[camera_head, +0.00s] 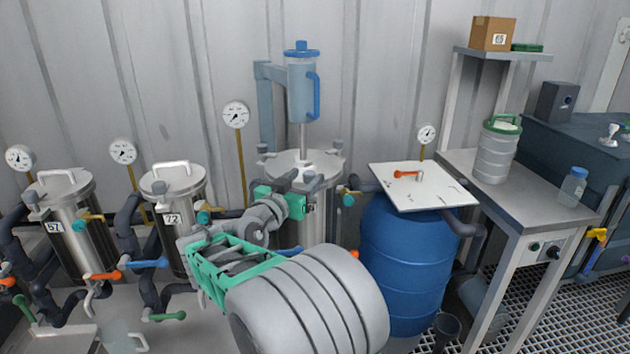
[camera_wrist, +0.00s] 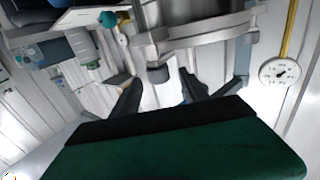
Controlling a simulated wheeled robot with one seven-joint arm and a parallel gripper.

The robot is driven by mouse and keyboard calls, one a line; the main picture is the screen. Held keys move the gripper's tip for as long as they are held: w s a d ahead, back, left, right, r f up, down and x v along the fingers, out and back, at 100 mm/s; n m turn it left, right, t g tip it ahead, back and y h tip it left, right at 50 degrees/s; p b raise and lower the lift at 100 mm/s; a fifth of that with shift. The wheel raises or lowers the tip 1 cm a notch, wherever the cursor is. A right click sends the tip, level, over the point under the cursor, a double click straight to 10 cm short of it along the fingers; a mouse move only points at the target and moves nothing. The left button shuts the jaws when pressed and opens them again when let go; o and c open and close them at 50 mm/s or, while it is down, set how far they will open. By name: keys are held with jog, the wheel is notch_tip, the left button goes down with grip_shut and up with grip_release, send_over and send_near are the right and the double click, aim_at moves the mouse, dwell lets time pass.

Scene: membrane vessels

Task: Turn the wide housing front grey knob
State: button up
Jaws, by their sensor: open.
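The wide housing (camera_head: 314,222) is the steel vessel in the middle, with a round lid and grey knobs around its rim. My gripper (camera_head: 295,183) is at the front of its lid, and my arm hides much of the vessel's front. In the wrist view the housing (camera_wrist: 205,28) appears at the top, seen upside down. A grey knob (camera_wrist: 158,74) on its rim lies between the two dark fingers of my gripper (camera_wrist: 160,92). The fingers are open and apart, with a visible gap on each side of the knob. In the head view the front knob is hard to separate from my gripper.
A blue jug (camera_head: 302,90) is mounted above the housing. A pressure gauge (camera_head: 236,115) stands to its left. A blue barrel (camera_head: 405,262) with a white board (camera_head: 440,190) on top is at right. Two narrower steel vessels (camera_head: 82,222) with pipes and coloured valves are at left.

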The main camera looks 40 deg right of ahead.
aim_at(313, 172)
jog(key=x, duration=0.6)
jog(key=shift+s, duration=0.1)
grip_shut()
dwell(0.3)
